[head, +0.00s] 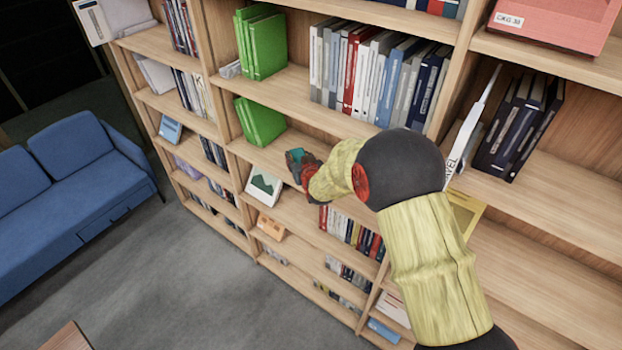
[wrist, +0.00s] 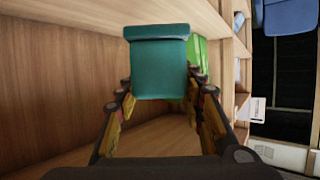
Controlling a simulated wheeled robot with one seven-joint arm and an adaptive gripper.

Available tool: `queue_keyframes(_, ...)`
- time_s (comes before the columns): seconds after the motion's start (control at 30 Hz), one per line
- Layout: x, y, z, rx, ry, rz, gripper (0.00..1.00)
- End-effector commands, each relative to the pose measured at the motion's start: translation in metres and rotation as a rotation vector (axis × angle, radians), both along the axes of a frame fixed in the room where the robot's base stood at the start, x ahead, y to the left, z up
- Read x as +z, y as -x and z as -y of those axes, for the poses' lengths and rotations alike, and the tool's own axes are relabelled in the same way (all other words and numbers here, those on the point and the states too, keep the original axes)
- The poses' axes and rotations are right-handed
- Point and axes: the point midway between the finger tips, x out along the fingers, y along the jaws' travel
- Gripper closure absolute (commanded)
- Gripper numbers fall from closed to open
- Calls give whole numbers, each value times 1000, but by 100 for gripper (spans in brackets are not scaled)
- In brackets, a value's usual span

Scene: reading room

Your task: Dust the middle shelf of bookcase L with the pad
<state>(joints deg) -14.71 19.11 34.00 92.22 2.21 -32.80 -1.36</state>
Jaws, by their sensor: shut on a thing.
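My gripper (head: 304,170) is shut on a teal pad (head: 296,157) in the head view. In the wrist view the pad (wrist: 158,68) stands out between the two fingers (wrist: 160,102). The gripper is at a bay of a wooden bookcase (head: 205,40), just right of leaning green books (head: 260,122) on a shelf. The green books (wrist: 201,54) show partly behind the pad in the wrist view. Bare wood of the bay surrounds the pad there. I cannot tell whether the pad touches the shelf. I see no letter L on the bookcase.
A row of books (head: 375,75) fills the shelf above. A framed picture (head: 264,187) stands below the gripper. Dark books (head: 520,125) and a red box (head: 555,22) are on the right. A blue sofa (head: 75,190) stands left, with clear grey carpet (head: 160,265) before the bookcase.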

Motion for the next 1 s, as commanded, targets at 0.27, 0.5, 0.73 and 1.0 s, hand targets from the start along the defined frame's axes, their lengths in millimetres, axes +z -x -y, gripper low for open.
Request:
queue_keyframes(0.27, 17, 0, 0, 0, 0, 2, 85)
queue_keyframes(0.5, 19, 10, -9, 2, 0, 2, 85)
queue_keyframes(0.73, 19, 35, -30, 3, -2, 2, 85)
queue_keyframes(1.0, 19, 64, -52, 3, 0, 1, 85)
